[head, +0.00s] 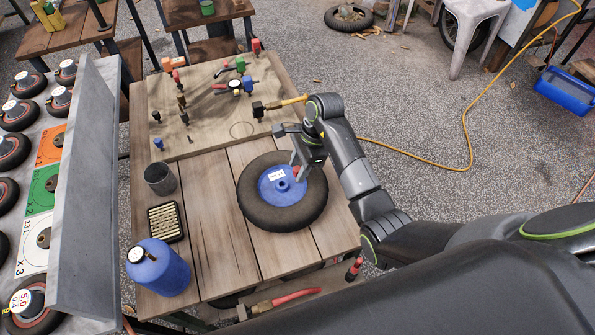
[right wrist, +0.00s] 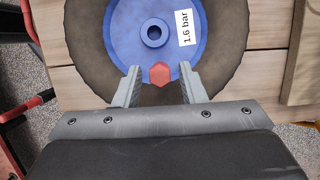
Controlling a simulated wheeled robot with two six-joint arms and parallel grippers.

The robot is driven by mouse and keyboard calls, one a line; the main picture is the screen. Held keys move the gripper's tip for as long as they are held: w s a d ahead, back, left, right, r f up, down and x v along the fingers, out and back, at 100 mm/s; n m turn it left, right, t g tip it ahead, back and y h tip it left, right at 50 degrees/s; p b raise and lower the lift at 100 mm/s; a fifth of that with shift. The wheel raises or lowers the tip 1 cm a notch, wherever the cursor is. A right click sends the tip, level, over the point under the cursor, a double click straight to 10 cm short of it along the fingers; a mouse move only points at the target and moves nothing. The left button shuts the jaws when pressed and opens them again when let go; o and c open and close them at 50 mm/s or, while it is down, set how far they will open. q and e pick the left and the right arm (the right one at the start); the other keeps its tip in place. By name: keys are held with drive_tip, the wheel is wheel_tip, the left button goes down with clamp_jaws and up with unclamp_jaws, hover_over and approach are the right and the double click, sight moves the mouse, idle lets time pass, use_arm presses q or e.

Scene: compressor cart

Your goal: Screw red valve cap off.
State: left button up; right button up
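The wheel with a black tyre and blue hub (head: 258,212) lies flat on the wooden table; it also shows in the right wrist view (right wrist: 120,40), with a "1.6 bar" label on the hub. The red valve cap (right wrist: 159,74) is at the hub's edge by the tyre and shows partly in the head view (head: 297,171). My right gripper (right wrist: 160,75) is over the wheel, with one finger on each side of the cap and a gap on both sides. It is open and also shows in the head view (head: 298,163). My left gripper is out of view.
A board (head: 212,110) with several tools and fittings lies at the table's back. A grey cup (head: 160,179), a dark tray (head: 166,222) and a blue bottle (head: 158,268) stand left of the wheel. A yellow hose (head: 440,168) lies on the ground to the right.

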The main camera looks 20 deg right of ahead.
clamp_jaws()
drive_tip(key=shift+f+n+b, duration=0.15)
drive_tip(key=shift+n+b, duration=0.45)
drive_tip(key=shift+b, duration=0.05)
drive_tip(key=shift+n+g+b, duration=0.4)
drive_tip(key=shift+n+b, duration=0.45)
drive_tip(key=shift+n, duration=0.15)
drive_tip(key=shift+w+r, duration=0.1)
drive_tip(key=shift+r, duration=0.1)
drive_tip(key=shift+n, duration=0.5)
drive_tip(key=shift+r+n+g+p, duration=0.1)
drive_tip(key=shift+n+g+p, duration=0.2)
drive_tip(key=shift+n+p, duration=0.15)
drive_tip(key=shift+n+h, duration=0.3)
drive_tip(key=shift+n, duration=0.35)
